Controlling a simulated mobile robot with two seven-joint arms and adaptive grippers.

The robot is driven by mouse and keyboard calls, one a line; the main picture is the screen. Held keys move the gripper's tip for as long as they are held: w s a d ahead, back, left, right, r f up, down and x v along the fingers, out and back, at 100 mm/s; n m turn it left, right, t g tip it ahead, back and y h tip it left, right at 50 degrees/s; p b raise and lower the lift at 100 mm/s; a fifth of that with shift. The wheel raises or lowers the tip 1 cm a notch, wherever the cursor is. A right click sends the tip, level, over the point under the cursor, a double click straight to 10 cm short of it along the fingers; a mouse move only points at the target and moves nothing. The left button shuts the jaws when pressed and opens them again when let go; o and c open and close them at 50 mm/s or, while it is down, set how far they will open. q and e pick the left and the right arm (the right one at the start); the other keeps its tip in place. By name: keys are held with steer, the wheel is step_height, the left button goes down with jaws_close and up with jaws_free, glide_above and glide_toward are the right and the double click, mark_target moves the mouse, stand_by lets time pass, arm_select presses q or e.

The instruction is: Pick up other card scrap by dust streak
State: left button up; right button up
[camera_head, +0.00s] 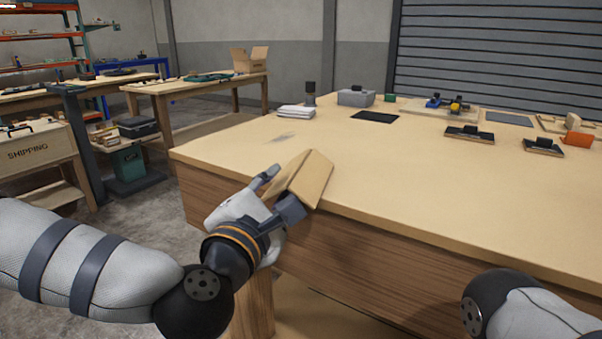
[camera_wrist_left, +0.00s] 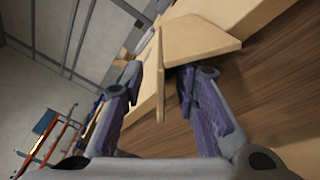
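A folded tan card scrap (camera_head: 313,180) lies at the near edge of the wooden table, with its fold raised. The grey dust streak (camera_head: 283,137) is on the tabletop just beyond it. My left gripper (camera_head: 279,193) is at the card's near left side, its fingers apart. In the left wrist view, one flap of the card scrap (camera_wrist_left: 160,88) stands nearly edge-on between the spread fingers (camera_wrist_left: 160,80), with gaps visible on both sides. The other flap slants away to the right. My right arm shows at the lower right, but its gripper is out of view.
The wooden table (camera_head: 400,170) has a clear front half. White folded sheets (camera_head: 296,112), a grey box (camera_head: 356,97), dark pads and an orange item (camera_head: 577,139) sit farther back. A second table (camera_head: 200,85) with an open carton (camera_head: 249,59) stands behind left.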

arm_select(q)
jaws_close()
